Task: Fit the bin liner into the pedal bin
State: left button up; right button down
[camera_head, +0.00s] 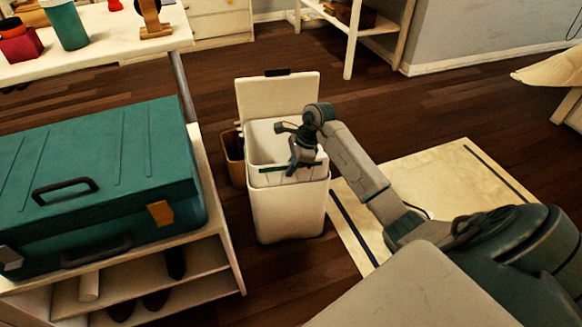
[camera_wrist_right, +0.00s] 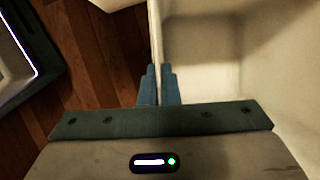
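The white pedal bin (camera_head: 288,212) stands on the floor with its lid (camera_head: 278,97) raised at the back. The pale bin liner (camera_head: 262,137) looks like an open box and sits partly inside the bin, its upper part above the bin's front rim. My right gripper (camera_head: 300,158) reaches over the opening from the right. In the right wrist view its blue fingers (camera_wrist_right: 159,86) sit close on both sides of a thin pale wall (camera_wrist_right: 156,45), which appears to be the liner's. The liner's lower part is hidden inside the bin. My left gripper is out of view.
A teal case (camera_head: 95,180) lies on a white shelf unit (camera_head: 222,230) left of the bin. A small brown bin (camera_head: 235,158) stands close behind-left. A pale mat (camera_head: 440,190) lies to the right. Dark wooden floor is open behind the bin.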

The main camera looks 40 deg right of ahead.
jog(key=shift+f+b, duration=1.5)
jog(key=shift+f, duration=0.45)
jog(key=c, duration=1.6)
grip_release()
jog(key=p+v, duration=0.3)
jog(key=v, duration=0.8)
jog(key=shift+f, duration=0.1)
